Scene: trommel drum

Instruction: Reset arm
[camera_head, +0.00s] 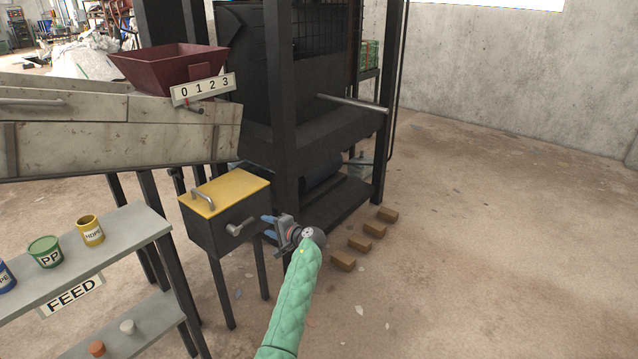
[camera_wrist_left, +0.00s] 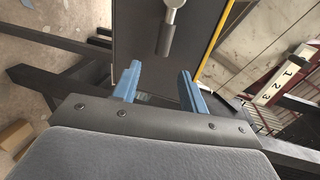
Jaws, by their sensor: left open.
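My left gripper (camera_head: 270,226) comes in on a green-sleeved arm and is just to the right of a dark box (camera_head: 222,232) with a yellow lid (camera_head: 230,192). In the left wrist view its two blue fingers (camera_wrist_left: 157,88) are apart with nothing between them. A grey lever handle (camera_head: 240,227) sticks out of the box's front face. In the left wrist view the lever (camera_wrist_left: 168,35) hangs down beyond the fingertips, apart from them. My right gripper is not in view.
A FEED shelf (camera_head: 120,240) with yellow, green and blue cups stands at the left. A red hopper (camera_head: 170,65) with a 0 1 2 3 plate sits above a chute. A dark machine frame (camera_head: 278,100) stands behind. Several brown blocks (camera_head: 360,243) lie on the floor; the right floor is clear.

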